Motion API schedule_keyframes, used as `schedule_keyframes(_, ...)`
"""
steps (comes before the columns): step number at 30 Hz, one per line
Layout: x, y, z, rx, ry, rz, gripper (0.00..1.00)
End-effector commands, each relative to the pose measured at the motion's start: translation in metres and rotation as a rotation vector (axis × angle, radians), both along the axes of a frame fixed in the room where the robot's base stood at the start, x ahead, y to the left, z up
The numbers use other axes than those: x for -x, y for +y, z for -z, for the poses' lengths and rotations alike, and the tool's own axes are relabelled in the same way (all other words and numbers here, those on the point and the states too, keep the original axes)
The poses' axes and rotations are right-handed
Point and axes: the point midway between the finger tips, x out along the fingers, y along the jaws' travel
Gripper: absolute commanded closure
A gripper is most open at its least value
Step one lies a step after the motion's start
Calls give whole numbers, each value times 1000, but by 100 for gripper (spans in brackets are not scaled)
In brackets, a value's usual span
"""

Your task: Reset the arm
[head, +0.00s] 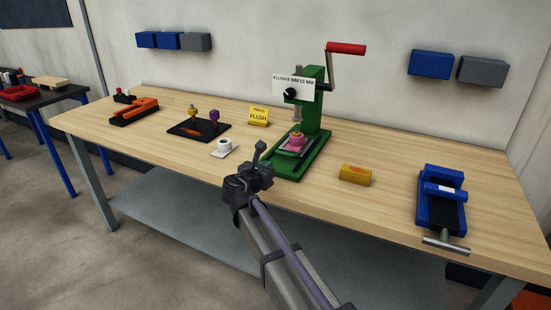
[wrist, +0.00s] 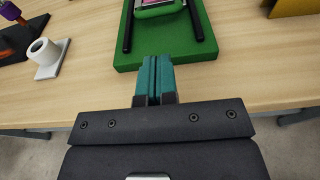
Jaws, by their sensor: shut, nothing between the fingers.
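My gripper (wrist: 155,78) is shut and empty. In the wrist view its two teal fingers lie side by side, just in front of the green base (wrist: 128,50) of the press. In the head view my gripper (head: 260,150) is near the front edge of the wooden bench (head: 390,145), left of the green press (head: 320,110). The press has a red-handled crank (head: 346,48) and a white sign. A pink piece (head: 297,138) sits on the press base under the ram.
A yellow block (head: 355,174) and a blue vise (head: 441,200) stand to the right. Bare bench lies between them.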

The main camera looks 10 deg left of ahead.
Motion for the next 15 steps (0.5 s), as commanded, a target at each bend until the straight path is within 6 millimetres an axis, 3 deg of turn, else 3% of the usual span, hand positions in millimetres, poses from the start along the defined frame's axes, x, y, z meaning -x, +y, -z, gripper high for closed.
schedule_keyframes(4, 23, 5, -5, 1, 0, 0, 100)
schedule_keyframes(11, 27, 6, -5, -35, -8, 10, 100)
schedule_keyframes(13, 28, 2, -2, -152, -21, 58, 100)
schedule_keyframes(15, 41, -10, 13, -408, 1, 176, 100)
